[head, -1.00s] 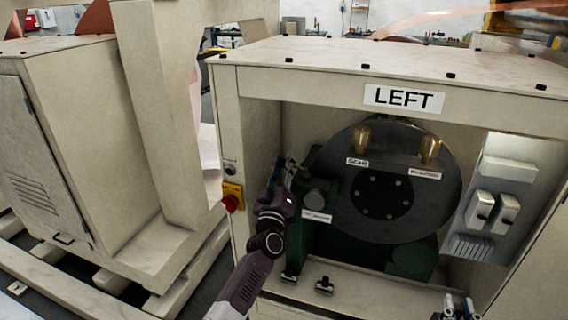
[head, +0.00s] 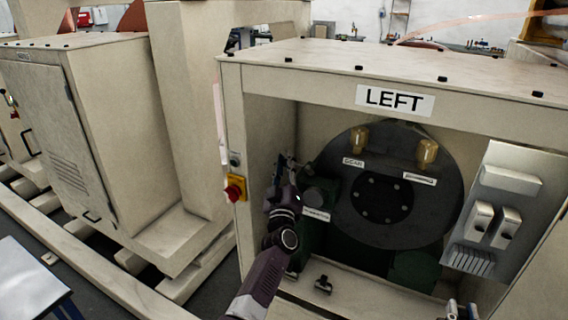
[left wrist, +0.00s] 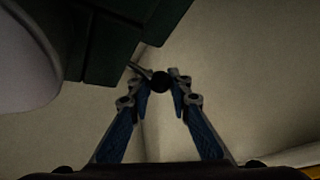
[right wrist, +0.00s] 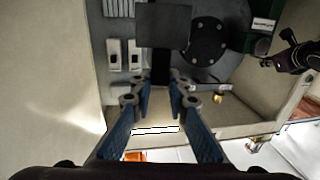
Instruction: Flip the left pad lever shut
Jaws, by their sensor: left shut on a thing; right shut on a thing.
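The left pad lever's dark round knob (left wrist: 160,82) sits between the fingertips of my left gripper (left wrist: 160,88), with a thin rod running up and left from it. In the head view my left gripper (head: 284,166) is inside the cabinet marked LEFT, beside the dark green housing at the left of the big dark disc (head: 385,195). The lever is mostly hidden there by the gripper. My right gripper (right wrist: 163,88) is shut on a dark stem with a square dark plate (right wrist: 163,26). In the head view only its fingertips (head: 460,310) show at the bottom edge.
The cabinet's left post (head: 232,130) carries a red stop button (head: 235,190) close to my left arm. A grey panel with white boxes (head: 492,222) is at the right. A black clamp (head: 323,284) sits on the front ledge.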

